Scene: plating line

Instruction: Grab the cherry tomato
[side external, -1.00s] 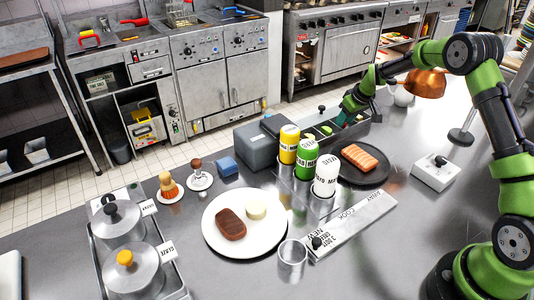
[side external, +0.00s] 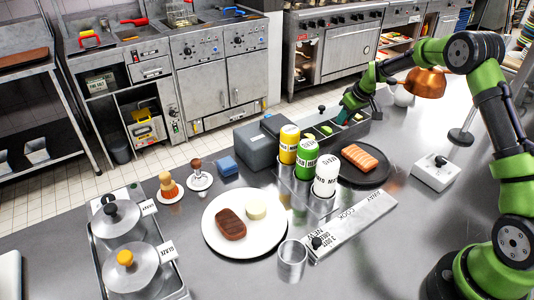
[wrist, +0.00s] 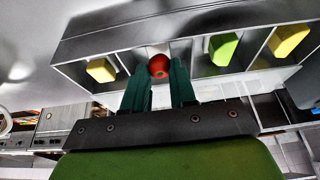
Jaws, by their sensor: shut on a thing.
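The cherry tomato (wrist: 159,65) is a small red ball at the tips of my gripper (wrist: 161,82) in the wrist view. The two green fingers are shut on it, one on each side. It is at one compartment of the garnish container (wrist: 120,36), and I cannot tell whether it is clear of the floor. In the side view my gripper (side external: 344,113) reaches down at the container (side external: 362,131), and the tomato cannot be made out there.
The other compartments hold a yellow piece (wrist: 101,70), a green piece (wrist: 222,49) and another yellow piece (wrist: 288,40). Bottles (side external: 306,160) stand in front of the container. A dark plate with salmon (side external: 360,158) and a white plate (side external: 213,230) are nearby.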

